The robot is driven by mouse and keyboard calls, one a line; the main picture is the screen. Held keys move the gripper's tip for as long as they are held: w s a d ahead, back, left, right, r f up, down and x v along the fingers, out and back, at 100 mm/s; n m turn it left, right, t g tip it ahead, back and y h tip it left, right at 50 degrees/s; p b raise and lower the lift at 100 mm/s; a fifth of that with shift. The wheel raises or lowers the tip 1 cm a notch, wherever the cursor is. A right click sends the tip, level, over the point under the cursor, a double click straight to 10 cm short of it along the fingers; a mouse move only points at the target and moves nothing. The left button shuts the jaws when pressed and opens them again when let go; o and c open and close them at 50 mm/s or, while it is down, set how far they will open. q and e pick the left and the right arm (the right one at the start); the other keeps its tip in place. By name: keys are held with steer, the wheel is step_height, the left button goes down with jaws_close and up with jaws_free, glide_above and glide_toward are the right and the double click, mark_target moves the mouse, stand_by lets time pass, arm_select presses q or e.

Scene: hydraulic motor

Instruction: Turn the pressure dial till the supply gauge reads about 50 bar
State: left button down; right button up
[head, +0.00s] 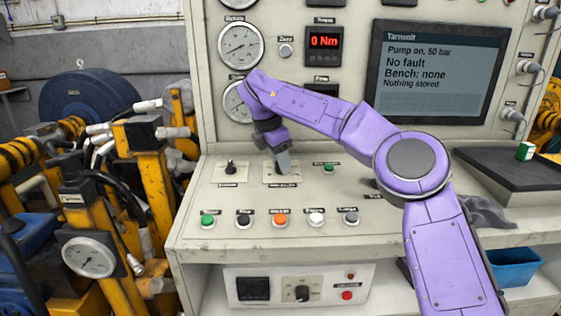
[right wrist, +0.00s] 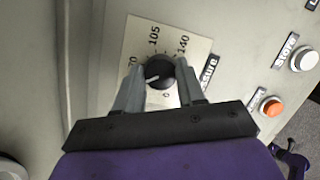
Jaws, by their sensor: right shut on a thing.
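My right gripper (head: 283,165) reaches down to the pressure dial's pale plate (head: 268,181) on the sloped panel and hides the knob in the head view. In the right wrist view its grey fingers (right wrist: 160,88) are shut on the black pressure dial (right wrist: 159,71), one on each side. The dial's white mark points to lower left, between 0 and 70. A screen (head: 440,72) reads "Pump on, 50 bar", "No fault". A round gauge (head: 240,46) stands at upper left; a second gauge (head: 232,101) below it is partly hidden by my arm. Their labels are unreadable. My left gripper is not in view.
A small black knob (head: 230,167) sits left of the dial. A row of buttons, including green (head: 208,219) and orange (head: 280,220), lies in front. A red display (head: 323,41) reads 0 Nm. A dark tray (head: 490,172) is at right; yellow machinery (head: 150,180) at left.

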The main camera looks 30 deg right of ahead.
stand_by(0.4)
steer(key=shift+r, duration=0.1)
steer(key=o, duration=1)
steer(key=shift+o, duration=0.2)
steer(key=p+v, duration=0.3)
steer(key=v, duration=0.7)
steer(key=shift+a+r, duration=0.15)
steer(key=shift+r, duration=0.1)
